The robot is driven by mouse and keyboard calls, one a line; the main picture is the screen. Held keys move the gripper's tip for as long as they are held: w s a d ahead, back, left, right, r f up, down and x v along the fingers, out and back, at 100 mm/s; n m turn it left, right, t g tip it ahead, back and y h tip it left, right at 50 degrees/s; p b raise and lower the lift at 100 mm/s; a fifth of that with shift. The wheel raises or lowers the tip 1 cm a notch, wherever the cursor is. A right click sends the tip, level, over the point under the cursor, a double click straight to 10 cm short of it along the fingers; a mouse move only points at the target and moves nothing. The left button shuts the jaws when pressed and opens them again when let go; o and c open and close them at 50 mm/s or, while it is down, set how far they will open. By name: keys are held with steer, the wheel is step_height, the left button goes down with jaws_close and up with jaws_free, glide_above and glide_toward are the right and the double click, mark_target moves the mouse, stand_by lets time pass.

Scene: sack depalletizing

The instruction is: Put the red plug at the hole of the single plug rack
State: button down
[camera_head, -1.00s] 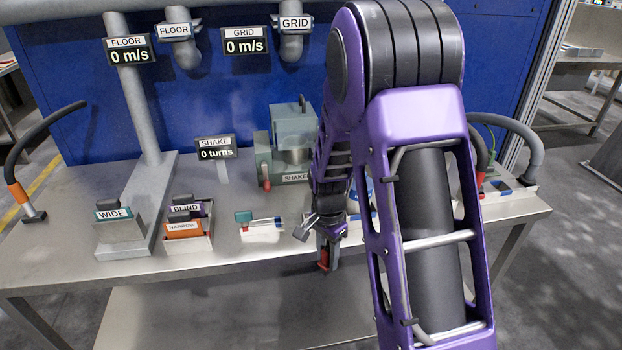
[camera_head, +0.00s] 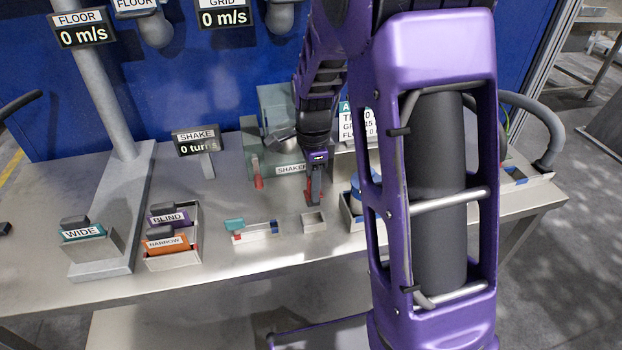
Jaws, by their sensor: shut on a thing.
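My gripper (camera_head: 315,200) points down over the middle of the table and is shut on the red plug (camera_head: 308,188). Only a small red part of the plug shows between the dark fingers. A small grey open-topped box, which looks like the single plug rack (camera_head: 314,225), stands on the table just below the fingertips. The plug looks above or right at the back edge of this box. I cannot tell whether it touches. The hole itself is not clearly seen.
A grey shaker (camera_head: 290,170) with a red-tipped lever stands behind. A low tray (camera_head: 252,238) with teal, red and blue pieces lies left of the box. Holders with WIDE, BLIND and NARROW labels stand farther left. A blue round item (camera_head: 356,200) sits right, partly behind my arm.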

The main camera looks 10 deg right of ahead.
mark_target(313, 205)
steer(key=shift+s, duration=0.1)
steer(key=shift+f, duration=0.1)
steer(key=shift+f, duration=0.25)
steer(key=shift+f+b, duration=1.95)
steer(key=shift+f, duration=0.7)
steer(key=shift+f, duration=0.15)
steer(key=shift+f, duration=0.5)
steer(key=shift+c, duration=2.2)
jaws_free()
steer(key=shift+r, duration=0.1)
